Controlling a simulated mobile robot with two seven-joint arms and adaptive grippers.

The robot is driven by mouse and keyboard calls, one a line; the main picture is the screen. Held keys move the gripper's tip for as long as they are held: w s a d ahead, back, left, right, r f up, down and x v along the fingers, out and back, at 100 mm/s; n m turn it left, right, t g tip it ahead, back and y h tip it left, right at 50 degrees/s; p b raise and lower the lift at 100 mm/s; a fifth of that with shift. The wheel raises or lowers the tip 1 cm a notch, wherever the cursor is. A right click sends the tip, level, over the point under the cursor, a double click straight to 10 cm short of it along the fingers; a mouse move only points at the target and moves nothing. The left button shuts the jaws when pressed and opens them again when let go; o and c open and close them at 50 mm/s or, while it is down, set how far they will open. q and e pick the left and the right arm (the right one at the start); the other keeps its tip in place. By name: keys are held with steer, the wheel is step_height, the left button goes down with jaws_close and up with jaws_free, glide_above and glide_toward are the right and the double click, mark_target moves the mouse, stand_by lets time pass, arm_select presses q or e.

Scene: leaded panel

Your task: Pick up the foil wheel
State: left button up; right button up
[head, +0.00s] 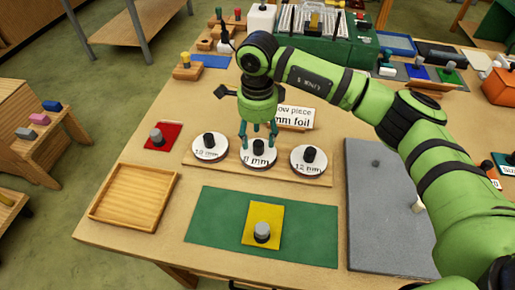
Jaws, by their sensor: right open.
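Three white-topped round foil wheels with black knobs sit in a row on a wooden board (215,167). The left wheel (200,156) seems to read 10 mm. The middle wheel (258,162) has its number partly covered. The right wheel (306,168) reads 12 mm. A white sign (298,117) behind them reads "...ow piece ...mm foil", its left part hidden by my right gripper (258,136). That gripper is open and points down at the middle wheel, its fingers on either side of the knob. I cannot tell whether it touches. My left gripper is not in view.
A green mat (205,225) with a yellow glass piece (251,215) lies in front. An empty wooden tray (130,196) and a red piece (163,142) are at left, a grey slab (375,235) at right. A green rack (335,48) stands behind.

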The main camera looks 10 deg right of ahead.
mark_target(258, 143)
step_height(258, 143, down, 2)
steer(key=shift+f+p, duration=0.2)
steer(key=shift+p, duration=0.25)
steer(key=shift+f, duration=0.55)
jaws_close()
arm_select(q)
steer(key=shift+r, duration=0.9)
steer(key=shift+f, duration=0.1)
arm_select(e)
steer(key=shift+r, duration=0.2)
